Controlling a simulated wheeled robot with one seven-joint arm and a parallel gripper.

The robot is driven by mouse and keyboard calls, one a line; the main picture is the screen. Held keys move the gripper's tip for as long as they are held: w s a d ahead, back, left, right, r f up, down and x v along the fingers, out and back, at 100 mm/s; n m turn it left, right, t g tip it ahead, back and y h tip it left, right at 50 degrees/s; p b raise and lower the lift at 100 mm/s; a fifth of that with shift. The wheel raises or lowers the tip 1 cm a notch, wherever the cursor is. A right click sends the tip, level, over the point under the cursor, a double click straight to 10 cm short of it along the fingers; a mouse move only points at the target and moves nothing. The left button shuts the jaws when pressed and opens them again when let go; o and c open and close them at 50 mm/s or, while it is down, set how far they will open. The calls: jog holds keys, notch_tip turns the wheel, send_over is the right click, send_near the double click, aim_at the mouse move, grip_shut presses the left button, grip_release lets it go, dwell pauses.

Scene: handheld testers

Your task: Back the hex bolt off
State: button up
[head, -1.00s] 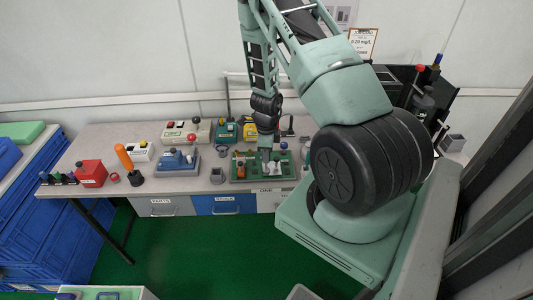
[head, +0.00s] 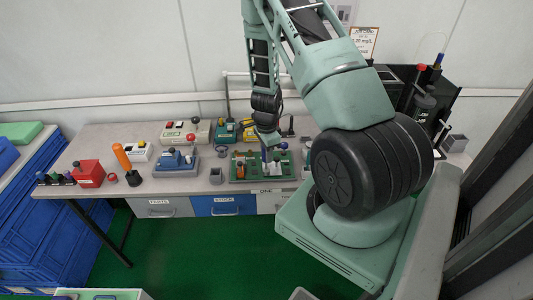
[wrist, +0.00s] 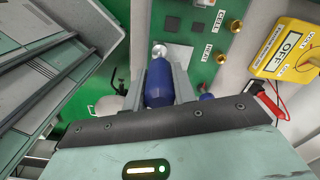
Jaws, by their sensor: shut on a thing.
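My gripper (wrist: 160,84) has its two fingers closed on the sides of a blue, rounded tool-like body (wrist: 158,82). A silver round end (wrist: 159,50) shows just beyond the blue body, over the green board (wrist: 200,28). I cannot tell whether this is the hex bolt's head or the tool's own tip. The hex bolt cannot be picked out for certain.
A yellow box marked OFF (wrist: 290,50) and a red-handled lead (wrist: 270,103) lie to the right in the wrist view. An orange-handled stand (head: 122,158), a blue device (head: 175,163) and a red box (head: 89,174) stand left on the bench. Bare bench shows along its front.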

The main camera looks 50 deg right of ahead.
jog(key=shift+f+n+b, duration=0.1)
jog(key=shift+n+b, duration=0.4)
jog(key=shift+n, duration=0.7)
jog(key=n, duration=0.3)
jog(key=shift+n+b, duration=0.3)
jog(key=shift+b, duration=0.05)
jog(key=shift+r+p, duration=1.4)
jog(key=shift+r, duration=0.5)
